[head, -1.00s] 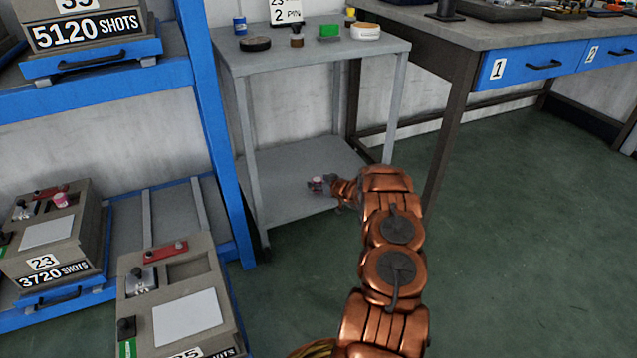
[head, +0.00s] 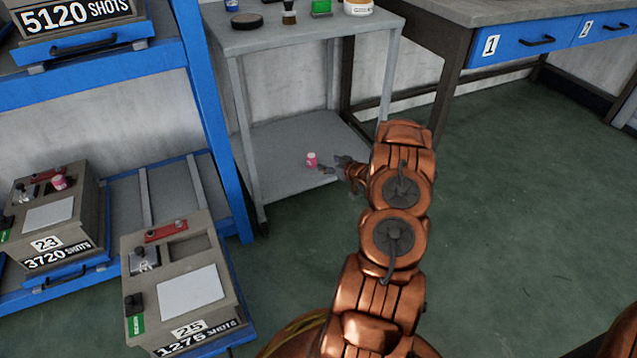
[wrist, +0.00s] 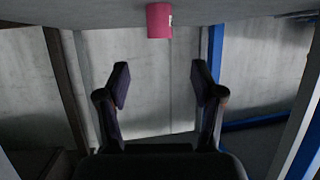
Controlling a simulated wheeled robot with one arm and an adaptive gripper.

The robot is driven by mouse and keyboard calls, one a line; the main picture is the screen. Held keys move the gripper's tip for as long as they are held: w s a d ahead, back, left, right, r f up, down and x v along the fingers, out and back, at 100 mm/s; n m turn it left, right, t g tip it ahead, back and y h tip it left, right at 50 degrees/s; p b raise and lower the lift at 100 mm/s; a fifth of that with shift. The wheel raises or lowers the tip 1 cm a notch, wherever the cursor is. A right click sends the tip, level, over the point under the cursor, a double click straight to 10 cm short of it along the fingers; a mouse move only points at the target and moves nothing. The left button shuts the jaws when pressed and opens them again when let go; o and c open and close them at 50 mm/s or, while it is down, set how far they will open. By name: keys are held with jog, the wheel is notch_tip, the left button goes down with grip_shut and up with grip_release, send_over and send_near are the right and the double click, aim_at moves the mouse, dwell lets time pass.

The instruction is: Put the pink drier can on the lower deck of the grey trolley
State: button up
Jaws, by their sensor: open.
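The pink drier can (head: 311,159) stands upright on the lower deck of the grey trolley (head: 275,150). My gripper (head: 327,169) is at the right of the can, near the deck's right front edge, apart from it. In the wrist view the can (wrist: 159,20) shows at the top, beyond the fingertips, against the deck surface. My gripper (wrist: 160,75) is open there, with nothing between its two fingers.
The trolley's top deck (head: 300,35) holds several small items. A workbench with blue drawers (head: 520,45) stands to the right. A blue rack (head: 215,130) with moulds, one marked 25 (head: 175,285), is on the left. The green floor to the right is clear.

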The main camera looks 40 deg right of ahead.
jog(key=w+a+r+g+h, duration=0.25)
jog(key=a+r+g, duration=0.35)
jog(key=r, duration=0.6)
jog(key=s+a+r+g, duration=0.1)
jog(key=s+a+r, duration=0.3)
jog(key=a, duration=0.3)
jog(key=s+a+r+g, duration=0.2)
jog(key=s+a+r, duration=0.1)
jog(key=a, duration=0.4)
jog(key=s+a+r+g+y, duration=0.1)
jog(key=s+a+r+g, duration=0.1)
jog(key=s+a, duration=0.8)
jog(key=s+a+r+n+g+y, duration=0.1)
jog(key=s+a+r+g+y, duration=0.1)
jog(key=s+a, duration=0.8)
jog(key=s+a+r+g+y, duration=0.1)
jog(key=s+a+r+g, duration=0.2)
jog(key=s+a, duration=0.7)
jog(key=s+r, duration=0.1)
jog(key=s, duration=0.2)
jog(key=shift+s+a+r+n, duration=0.25)
jog(key=shift+s+a+n, duration=0.1)
jog(key=shift+a+n, duration=0.05)
notch_tip(320, 180, up, 43)
jog(key=t+p, duration=0.1)
jog(key=p, duration=3.9)
jog(key=shift+s+p, duration=0.2)
jog(key=shift+p, duration=0.1)
